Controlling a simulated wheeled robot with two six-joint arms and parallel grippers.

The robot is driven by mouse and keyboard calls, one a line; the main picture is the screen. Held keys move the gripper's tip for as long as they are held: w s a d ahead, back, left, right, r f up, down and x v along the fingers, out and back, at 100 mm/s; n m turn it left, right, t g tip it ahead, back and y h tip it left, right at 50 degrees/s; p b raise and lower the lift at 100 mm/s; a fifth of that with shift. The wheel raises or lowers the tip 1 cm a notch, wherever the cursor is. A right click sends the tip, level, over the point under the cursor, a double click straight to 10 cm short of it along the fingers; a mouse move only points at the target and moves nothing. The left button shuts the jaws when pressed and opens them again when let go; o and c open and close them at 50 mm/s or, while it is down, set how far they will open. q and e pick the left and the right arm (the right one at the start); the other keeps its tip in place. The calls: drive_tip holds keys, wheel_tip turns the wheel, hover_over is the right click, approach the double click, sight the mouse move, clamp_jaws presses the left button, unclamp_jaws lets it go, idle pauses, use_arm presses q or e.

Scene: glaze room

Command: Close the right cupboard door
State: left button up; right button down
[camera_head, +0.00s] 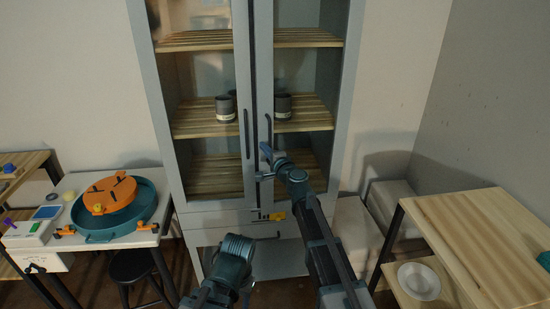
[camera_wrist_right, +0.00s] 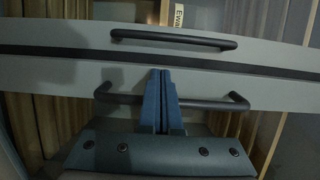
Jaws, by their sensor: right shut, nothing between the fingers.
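The grey cupboard (camera_head: 199,217) stands ahead with two glass-fronted doors. The right cupboard door (camera_head: 263,60) has a black vertical handle (camera_head: 269,130); the left door (camera_head: 242,70) has its own handle (camera_head: 246,134). The doors' inner edges lie side by side with a dark seam between them. The right door looks flush or nearly so; I cannot tell if a small gap remains. My right gripper (camera_head: 265,162) is shut and empty at the right door's lower inner edge. In the right wrist view its blue fingers (camera_wrist_right: 160,98) overlap the nearer handle (camera_wrist_right: 212,104); contact is unclear.
Dark cups (camera_head: 225,107) stand on the wooden shelves behind the glass. A white table (camera_head: 75,188) with a teal basin (camera_head: 148,207) is at left, above a black stool (camera_head: 130,266). A wooden-topped table (camera_head: 480,225) and a white bowl (camera_head: 419,281) are at right.

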sight(260, 139)
drive_tip(key=w+h, duration=0.1)
drive_tip(key=w, duration=0.1)
drive_tip(key=w+a+m+h, duration=0.1)
drive_tip(key=w, duration=0.1)
drive_tip(key=w+m+t+h, duration=0.1)
drive_tip(key=w, duration=0.1)
drive_tip(key=shift+a+h, duration=0.25)
drive_tip(key=shift+h, duration=0.05)
drive_tip(key=shift+w+r+m+h, duration=0.1)
drive_tip(key=shift+r+m+h, duration=0.1)
drive_tip(key=shift+m+h, duration=0.3)
